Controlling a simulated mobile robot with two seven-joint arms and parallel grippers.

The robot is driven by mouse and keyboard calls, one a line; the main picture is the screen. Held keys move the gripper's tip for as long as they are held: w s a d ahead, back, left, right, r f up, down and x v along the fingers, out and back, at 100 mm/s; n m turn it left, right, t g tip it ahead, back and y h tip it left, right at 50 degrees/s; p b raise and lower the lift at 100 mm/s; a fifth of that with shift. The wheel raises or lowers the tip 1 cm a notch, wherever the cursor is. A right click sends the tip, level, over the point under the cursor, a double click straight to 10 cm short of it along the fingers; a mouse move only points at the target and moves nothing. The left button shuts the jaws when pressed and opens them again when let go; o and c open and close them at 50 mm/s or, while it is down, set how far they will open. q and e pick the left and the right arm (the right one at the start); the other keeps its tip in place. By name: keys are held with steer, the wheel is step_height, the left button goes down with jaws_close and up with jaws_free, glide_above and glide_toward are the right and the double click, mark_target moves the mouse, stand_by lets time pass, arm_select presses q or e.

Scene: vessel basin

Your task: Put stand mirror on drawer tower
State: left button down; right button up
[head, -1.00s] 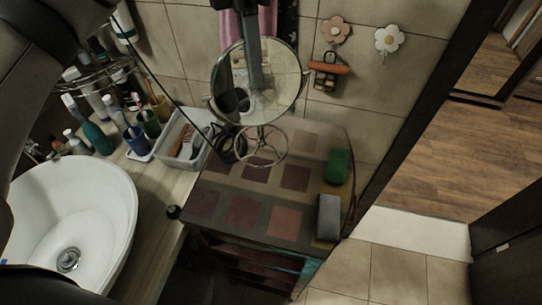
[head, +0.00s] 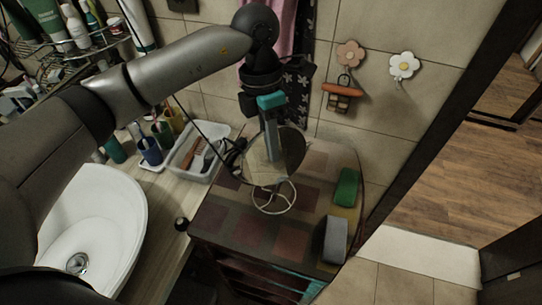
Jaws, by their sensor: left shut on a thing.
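The stand mirror (head: 291,152) has a round face and a wire ring base (head: 290,205). My left gripper (head: 269,148) comes down from above and is shut on the mirror; its fingers cover part of the round face. The mirror is over the dark, checkered top of the drawer tower (head: 240,232), with its ring base over the tower's back left half. I cannot tell whether the base touches the top. My right gripper is not in view.
A green block (head: 347,187) and a grey block (head: 335,240) lie along the tower's right edge. A white bin (head: 188,160) with brushes and a washbasin (head: 100,225) are to the left. The front middle of the tower top is clear.

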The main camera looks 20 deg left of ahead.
arm_select(q)
steer(key=x, duration=0.4)
steer(key=shift+w+a+f, duration=0.25)
steer(key=shift+w+f, duration=0.1)
steer(key=shift+f, duration=0.2)
steer(key=c, duration=0.9)
jaws_free()
steer(key=shift+r, duration=0.1)
steer(key=b+v, duration=0.1)
steer(key=v, duration=1.1)
steer(key=shift+r+b, duration=0.1)
steer(key=shift+b, duration=0.2)
